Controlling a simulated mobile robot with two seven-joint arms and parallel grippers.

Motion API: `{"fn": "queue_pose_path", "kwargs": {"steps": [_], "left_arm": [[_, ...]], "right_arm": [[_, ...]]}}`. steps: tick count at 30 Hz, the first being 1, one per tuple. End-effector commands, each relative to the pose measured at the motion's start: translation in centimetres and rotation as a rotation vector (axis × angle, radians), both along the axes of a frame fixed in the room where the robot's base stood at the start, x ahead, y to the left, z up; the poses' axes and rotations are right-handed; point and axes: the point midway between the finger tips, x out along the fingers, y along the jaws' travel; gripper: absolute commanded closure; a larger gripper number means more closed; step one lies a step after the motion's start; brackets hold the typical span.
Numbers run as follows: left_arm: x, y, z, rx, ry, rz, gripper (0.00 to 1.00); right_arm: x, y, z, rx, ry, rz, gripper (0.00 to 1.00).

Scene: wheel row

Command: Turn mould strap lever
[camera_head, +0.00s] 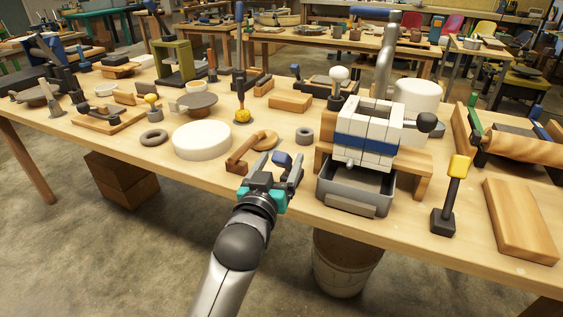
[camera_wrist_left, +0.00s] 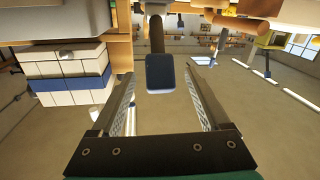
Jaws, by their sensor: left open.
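The white block mould (camera_head: 372,124) with a blue strap (camera_head: 365,145) stands on a wooden stand above a grey tray. A dark lever with a round knob (camera_head: 427,122) sticks out on its right side. In the left wrist view the pad (camera_wrist_left: 160,73) hangs on a dark rod between the open fingers, with gaps on both sides. I cannot tell what the rod joins. The mould (camera_wrist_left: 65,72) shows left there.
A yellow-topped tool (camera_head: 453,185) and a wooden board (camera_head: 520,218) are at the right. A bucket (camera_head: 345,262) stands under the table.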

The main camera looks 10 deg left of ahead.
Motion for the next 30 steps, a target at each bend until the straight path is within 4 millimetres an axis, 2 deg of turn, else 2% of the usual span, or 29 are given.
{"fn": "queue_pose_path", "kwargs": {"steps": [6,17,30], "left_arm": [[1.3,-0.2,0.0,-0.001,0.0,0.0,0.21],[1.5,-0.3,0.0,-0.001,0.0,0.0,0.22],[1.5,-0.3,0.0,-0.001,0.0,0.0,0.72]], "right_arm": [[0.3,0.4,0.7,0.004,0.001,-0.001,0.5],[0.4,0.4,0.9,0.004,0.001,-0.001,0.5],[0.4,0.4,0.9,0.004,0.001,-0.002,0.5]]}}
